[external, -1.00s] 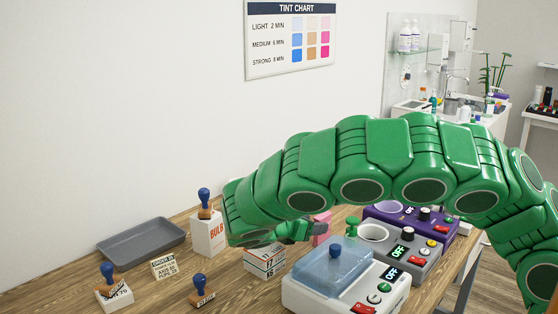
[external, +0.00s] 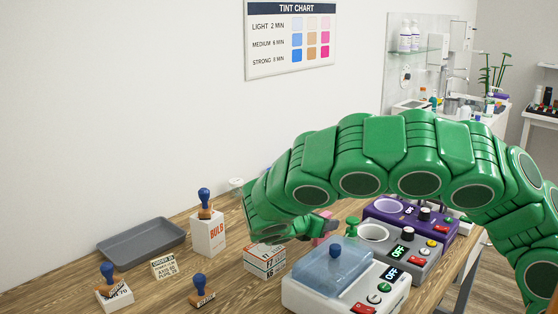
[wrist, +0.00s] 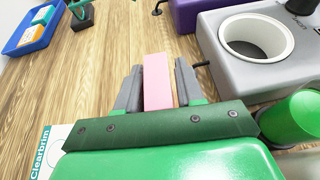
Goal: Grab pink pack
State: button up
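The pink pack (wrist: 158,82) stands between the two grey fingers of my gripper (wrist: 159,88) in the wrist view. The left finger is very close to it, and a narrow gap seems to show on the right. My gripper looks open around the pack; firm contact is not visible. In the external view a small part of the pink pack (external: 319,241) shows below my gripper (external: 318,222), behind the white labelled boxes (external: 265,260). The rest of it is hidden by my gripper and the things in front.
A grey machine with a round well (wrist: 255,40) is close on the right, with a purple machine (external: 390,207) behind. A blue-lidded machine (external: 335,272) stands in front. A blue tray (wrist: 35,28) lies far left in the wrist view. Stamps and a grey tray (external: 140,242) are on the left.

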grip_shut()
